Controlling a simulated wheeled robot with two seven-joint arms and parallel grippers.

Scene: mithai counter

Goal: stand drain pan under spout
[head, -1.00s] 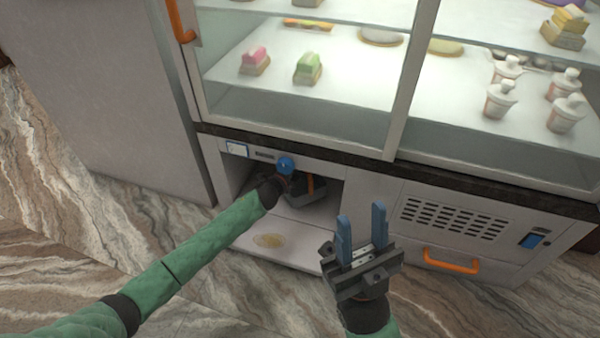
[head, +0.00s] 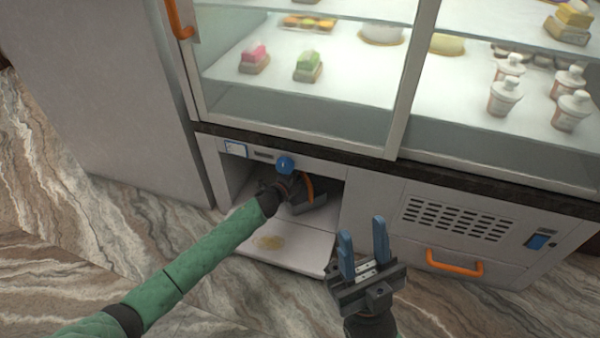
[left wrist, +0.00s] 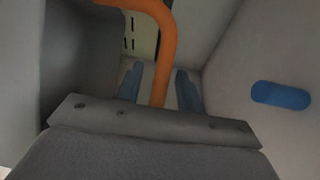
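My left arm reaches into the open recess under the display case. My left gripper (head: 310,203) is inside it, mostly hidden by its own wrist in the head view. In the left wrist view its blue fingers (left wrist: 160,88) stand apart, with a curved orange tube (left wrist: 164,50) passing in front of the gap; I cannot tell whether they touch it. The tube also shows above the gripper in the head view (head: 307,184). I cannot clearly make out a drain pan or a separate spout. My right gripper (head: 362,248) is open and empty in front of the case.
A blue knob (head: 285,163) sits at the recess's top edge. A yellowish stain (head: 268,242) lies on the pale recess floor (head: 305,246). To the right are a vent grille (head: 455,218) and an orange handle (head: 455,263). Glass shelves of sweets are above.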

